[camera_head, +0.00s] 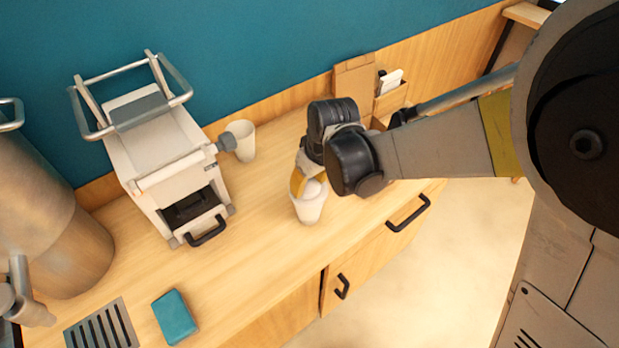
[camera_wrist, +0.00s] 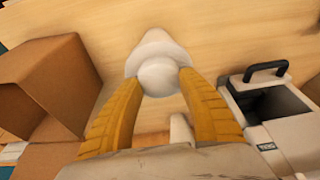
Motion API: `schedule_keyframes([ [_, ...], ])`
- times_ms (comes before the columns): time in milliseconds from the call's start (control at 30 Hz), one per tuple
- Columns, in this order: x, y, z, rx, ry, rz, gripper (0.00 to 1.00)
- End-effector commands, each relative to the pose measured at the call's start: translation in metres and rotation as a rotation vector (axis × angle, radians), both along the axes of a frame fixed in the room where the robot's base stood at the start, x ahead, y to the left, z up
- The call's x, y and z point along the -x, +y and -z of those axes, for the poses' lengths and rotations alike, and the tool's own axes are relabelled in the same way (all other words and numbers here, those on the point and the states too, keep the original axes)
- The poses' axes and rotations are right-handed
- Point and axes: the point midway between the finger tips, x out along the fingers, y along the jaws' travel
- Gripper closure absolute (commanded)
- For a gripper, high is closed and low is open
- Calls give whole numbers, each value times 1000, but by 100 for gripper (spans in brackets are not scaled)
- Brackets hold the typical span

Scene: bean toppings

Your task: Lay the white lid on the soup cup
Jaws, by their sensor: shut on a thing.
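The soup cup (camera_head: 308,211) is white and stands upright near the front edge of the wooden counter. In the wrist view the soup cup (camera_wrist: 157,43) shows just beyond my fingertips. The white lid (camera_wrist: 158,78) is a small round piece between my two yellow fingers; in the head view the lid (camera_head: 314,188) is a pale shape at the cup's mouth. My gripper (camera_wrist: 160,84) is shut on the lid; it also shows in the head view (camera_head: 306,184), right over the cup. I cannot tell whether the lid touches the rim, and my fingers hide part of it.
A white machine (camera_head: 165,155) with a black handle stands left of the cup. Another white cup (camera_head: 246,141) is beside it. A brown box (camera_wrist: 40,80) is at the wrist view's left. A teal block (camera_head: 175,316) lies at the front left. The counter between is clear.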

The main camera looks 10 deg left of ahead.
Motion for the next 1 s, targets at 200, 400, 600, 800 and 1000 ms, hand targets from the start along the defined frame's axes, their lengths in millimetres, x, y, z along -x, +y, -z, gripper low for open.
schedule_keyframes([
  [200,0,0,2,0,0,0,71],
  [400,0,0,2,0,0,0,71],
  [600,0,0,2,0,0,0,30],
  [800,0,0,2,0,0,0,26],
  [1000,0,0,2,0,0,0,8],
])
